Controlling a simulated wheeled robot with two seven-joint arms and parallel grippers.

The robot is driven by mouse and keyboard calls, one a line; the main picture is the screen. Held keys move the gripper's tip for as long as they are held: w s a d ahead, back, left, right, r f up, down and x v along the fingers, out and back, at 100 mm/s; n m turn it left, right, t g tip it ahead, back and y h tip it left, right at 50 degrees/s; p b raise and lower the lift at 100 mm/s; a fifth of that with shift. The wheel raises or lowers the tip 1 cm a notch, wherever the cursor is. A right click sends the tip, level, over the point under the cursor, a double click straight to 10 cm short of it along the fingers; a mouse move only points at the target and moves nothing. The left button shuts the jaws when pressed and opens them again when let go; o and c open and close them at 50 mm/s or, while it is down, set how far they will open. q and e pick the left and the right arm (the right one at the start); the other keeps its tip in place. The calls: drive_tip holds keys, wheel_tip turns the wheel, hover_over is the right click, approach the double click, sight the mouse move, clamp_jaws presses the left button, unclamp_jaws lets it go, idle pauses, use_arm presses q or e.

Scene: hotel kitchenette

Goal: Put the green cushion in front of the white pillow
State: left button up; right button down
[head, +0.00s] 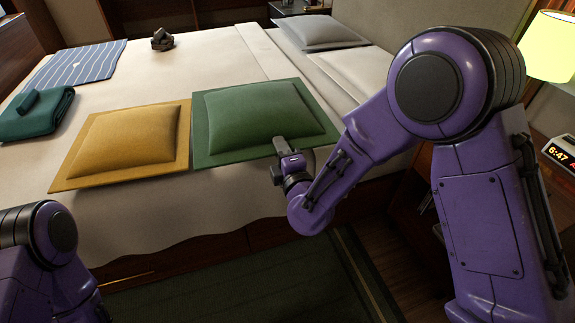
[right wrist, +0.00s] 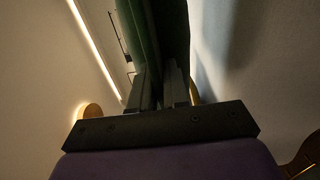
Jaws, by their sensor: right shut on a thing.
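The green cushion (head: 255,112) lies on the bed beside a yellow cushion, its flat border spread around a padded middle. My right gripper (head: 284,148) is shut on its near right edge. In the right wrist view, dark green fabric (right wrist: 142,35) runs up from between the fingers of my right gripper (right wrist: 162,90). The white pillow (head: 358,70) lies at the head of the bed, right of and beyond the green cushion, partly hidden by my right arm. My left gripper is out of view; only part of that arm shows at lower left.
The yellow cushion (head: 128,140) lies left of the green one. A grey pillow (head: 318,32), a striped blue cloth (head: 75,63), a folded teal cloth (head: 38,115) and a small dark object (head: 162,39) are on the bed. A clock (head: 561,153) and lamp (head: 552,45) stand at right.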

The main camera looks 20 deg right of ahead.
wheel_tip(320, 180, down, 6)
drive_tip(key=w+d+b, duration=0.1)
drive_tip(key=d, duration=0.1)
drive_tip(key=shift+w+d+f+b, duration=0.2)
drive_tip(key=shift+w+b, duration=0.1)
drive_tip(key=shift+b, duration=0.1)
drive_tip(key=shift+r, duration=0.1)
drive_tip(key=c, duration=1.1)
unclamp_jaws()
drive_tip(key=shift+f, duration=0.2)
drive_tip(key=shift+r, duration=0.1)
